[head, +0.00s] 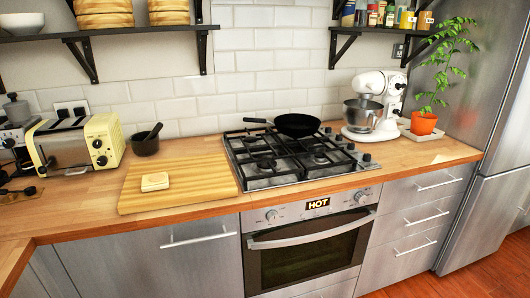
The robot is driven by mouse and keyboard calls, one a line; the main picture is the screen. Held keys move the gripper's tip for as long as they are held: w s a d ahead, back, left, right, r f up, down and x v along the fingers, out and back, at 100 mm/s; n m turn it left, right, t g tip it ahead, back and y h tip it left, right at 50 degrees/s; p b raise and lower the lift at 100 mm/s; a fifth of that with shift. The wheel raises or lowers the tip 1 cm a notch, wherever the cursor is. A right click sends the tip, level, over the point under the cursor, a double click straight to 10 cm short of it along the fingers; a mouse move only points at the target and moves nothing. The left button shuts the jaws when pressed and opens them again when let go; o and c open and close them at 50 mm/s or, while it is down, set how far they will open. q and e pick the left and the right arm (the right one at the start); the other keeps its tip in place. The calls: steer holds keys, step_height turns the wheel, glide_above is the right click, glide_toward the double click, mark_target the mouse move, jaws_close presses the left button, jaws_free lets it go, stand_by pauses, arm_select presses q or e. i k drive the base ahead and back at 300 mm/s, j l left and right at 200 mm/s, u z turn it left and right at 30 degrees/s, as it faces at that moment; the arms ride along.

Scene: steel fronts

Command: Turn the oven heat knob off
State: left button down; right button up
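The oven (308,252) is a steel-fronted unit below the hob, with its door shut. Its control strip has a round left knob (272,215) and a round right knob (362,198). Between them a small display (318,203) reads HOT. I cannot tell from this view which knob is the heat knob, nor read the knobs' marks. Neither of my grippers is in view.
A horizontal handle (312,232) crosses the oven door. The gas hob (290,178) above carries a black pan (297,124). A wooden board (180,183) lies left of it. The mixer (372,100) stands right. Drawers (408,222) flank the oven.

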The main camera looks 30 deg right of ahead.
mark_target(360, 197)
steer(key=z, duration=1.7)
